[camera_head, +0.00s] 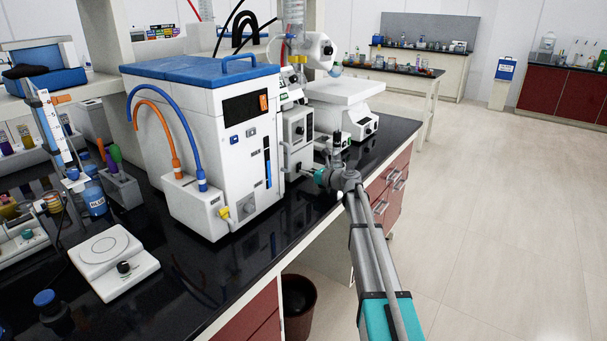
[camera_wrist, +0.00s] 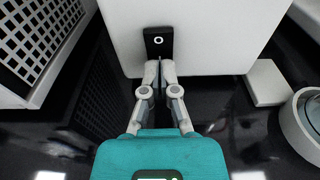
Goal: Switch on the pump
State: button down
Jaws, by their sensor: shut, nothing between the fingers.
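A white box-shaped unit, which appears to be the pump (camera_head: 298,150), stands on the black bench just right of the large blue-topped white unit. In the wrist view the white box (camera_wrist: 205,40) fills the top middle. A black switch (camera_wrist: 158,42) with a white ring mark sits low on its face. My gripper (camera_wrist: 159,66) is shut and empty, its fingertips pointing at the switch, just below or at it. I cannot tell whether they touch it. In the head view my gripper (camera_head: 310,174) is small and partly hidden near the pump's lower front.
The blue-topped unit (camera_head: 225,140) with hoses stands close on the left; a dark grille (camera_wrist: 40,35) shows left in the wrist view. A white instrument (camera_head: 345,105) stands to the right. A hotplate (camera_head: 110,255) lies at front left. The floor at right is clear.

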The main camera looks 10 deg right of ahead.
aim_at(337, 197)
jog(key=f+v, duration=0.1)
jog(key=v, duration=0.3)
jog(key=f+b+v, duration=0.1)
jog(key=v, duration=0.4)
jog(key=f+v, duration=0.1)
jog(key=v, duration=0.3)
jog(key=shift+s+d+f+b, duration=0.1)
jog(key=shift+s+d+b, duration=0.15)
jog(key=shift+s+b, duration=0.1)
